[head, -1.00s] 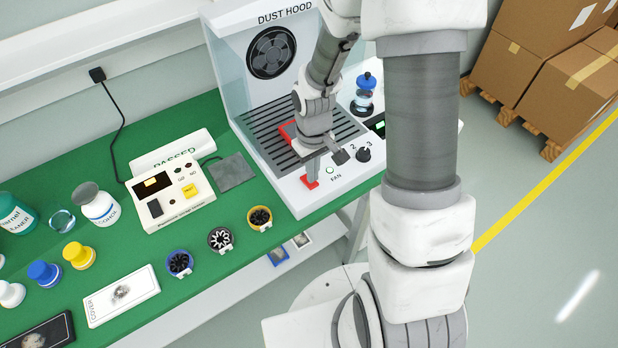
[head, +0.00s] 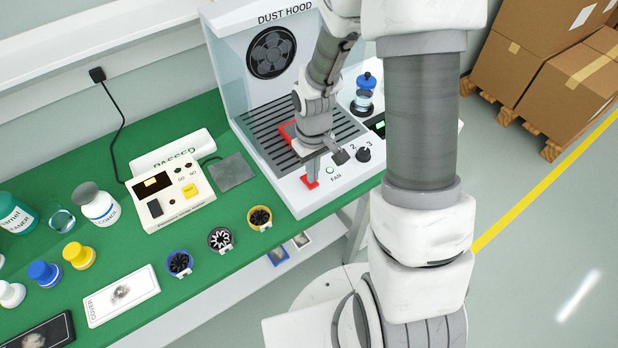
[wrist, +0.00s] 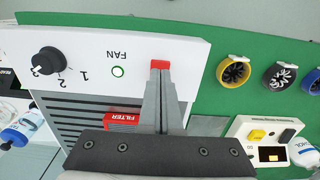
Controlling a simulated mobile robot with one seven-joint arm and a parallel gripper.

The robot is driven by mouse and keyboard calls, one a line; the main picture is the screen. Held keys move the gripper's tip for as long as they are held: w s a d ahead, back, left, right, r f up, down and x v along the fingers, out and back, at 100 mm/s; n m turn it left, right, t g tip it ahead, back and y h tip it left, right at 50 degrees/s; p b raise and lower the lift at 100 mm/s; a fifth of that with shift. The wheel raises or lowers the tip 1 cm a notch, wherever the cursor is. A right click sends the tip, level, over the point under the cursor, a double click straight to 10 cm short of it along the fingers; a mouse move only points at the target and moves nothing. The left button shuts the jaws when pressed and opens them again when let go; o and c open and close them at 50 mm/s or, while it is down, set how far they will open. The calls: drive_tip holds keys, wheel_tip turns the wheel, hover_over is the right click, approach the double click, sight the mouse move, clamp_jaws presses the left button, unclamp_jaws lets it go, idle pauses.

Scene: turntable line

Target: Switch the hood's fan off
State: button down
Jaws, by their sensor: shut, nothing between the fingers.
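The dust hood (head: 285,20) stands on the bench with its round fan (head: 271,54) in the back wall. On its white front panel are a red switch (head: 309,182), a small green-ringed lamp (head: 330,170) marked FAN, and a black dial (head: 363,154) with numbers. My gripper (head: 312,172) is shut and empty, pointing down at the red switch. In the wrist view the closed fingertips (wrist: 160,72) are right at the red switch (wrist: 160,64) and cover part of it. I cannot tell whether they touch. The lamp (wrist: 118,72) also shows there, with a pale centre.
A red filter (wrist: 122,119) lies at the hood's slotted grille. A blue-capped bottle (head: 365,95) stands at the hood's right side. Left of the hood are a cream tester (head: 170,205) and several small fans, the nearest yellow (head: 260,218).

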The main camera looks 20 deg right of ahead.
drive_tip(key=shift+f+b, duration=0.85)
drive_tip(key=shift+f, duration=0.15)
idle(0.3)
drive_tip(key=shift+r, duration=0.1)
drive_tip(key=shift+r+p, duration=2.75)
drive_tip(key=shift+r, duration=0.75)
drive_tip(key=s+r+m+t, duration=0.2)
drive_tip(key=s+r+t, duration=0.1)
drive_tip(key=r, duration=1.3)
drive_tip(key=s+r+m+t, duration=0.1)
drive_tip(key=s+r+t, duration=0.1)
drive_tip(key=s+r, duration=0.8)
drive_tip(key=shift+s+r+m+t, duration=0.3)
drive_tip(key=shift+s+r, duration=0.05)
drive_tip(key=shift+s, duration=0.1)
